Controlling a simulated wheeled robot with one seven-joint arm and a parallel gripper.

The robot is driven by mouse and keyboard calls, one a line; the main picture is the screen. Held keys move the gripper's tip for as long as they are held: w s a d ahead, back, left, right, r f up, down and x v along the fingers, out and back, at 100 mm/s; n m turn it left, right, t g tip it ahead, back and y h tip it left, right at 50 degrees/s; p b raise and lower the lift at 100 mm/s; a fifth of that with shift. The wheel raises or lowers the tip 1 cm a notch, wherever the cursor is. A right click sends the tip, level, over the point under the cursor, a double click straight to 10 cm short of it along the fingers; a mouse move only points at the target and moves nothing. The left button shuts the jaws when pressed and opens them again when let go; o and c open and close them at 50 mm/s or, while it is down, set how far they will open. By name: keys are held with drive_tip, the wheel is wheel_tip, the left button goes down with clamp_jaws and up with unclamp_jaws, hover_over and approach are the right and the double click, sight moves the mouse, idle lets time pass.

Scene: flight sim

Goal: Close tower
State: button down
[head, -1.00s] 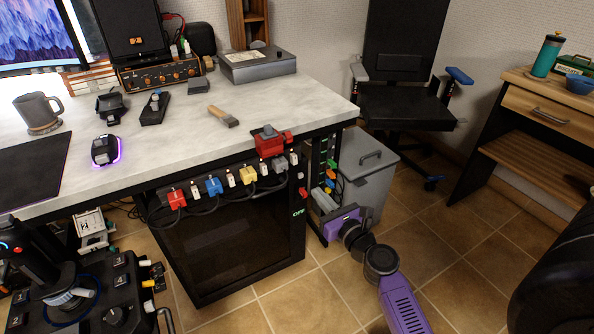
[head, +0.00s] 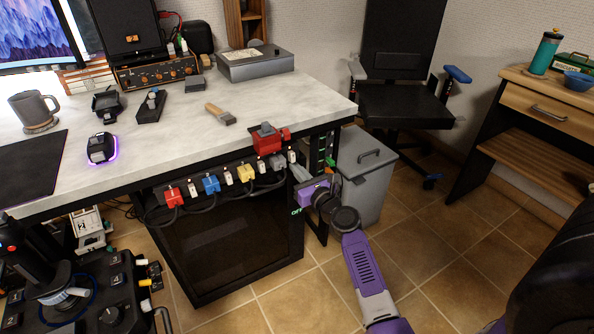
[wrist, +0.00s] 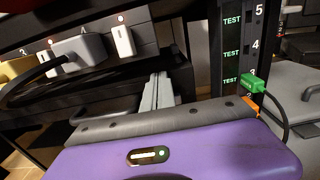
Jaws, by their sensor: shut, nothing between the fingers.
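A black tower-like cabinet with a dark front panel (head: 225,235) stands under the desk; an OFF label shows near its upper right edge. I cannot tell whether its front is fully closed. My gripper (head: 299,172) is at the desk's right front corner, beside the cabinet's upper right edge and below the red device. Its fingers are together and empty. In the wrist view the grey fingers (wrist: 158,92) point away under the row of plugs. They are left of a narrow black upright panel (wrist: 232,45) with TEST labels and numbers. Contact with the cabinet cannot be seen.
A power strip with coloured plugs (head: 211,184) and hanging cables runs along the desk front. A red device (head: 268,141) sits at its right end. A green plug (wrist: 254,83) with a cable is close right of my gripper. A grey bin (head: 366,190) stands to the right.

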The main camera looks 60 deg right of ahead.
drive_tip(key=x, duration=0.4)
drive_tip(key=shift+w+d+r, duration=0.1)
drive_tip(key=shift+w+r, duration=0.05)
drive_tip(key=shift+w, duration=0.1)
idle(0.3)
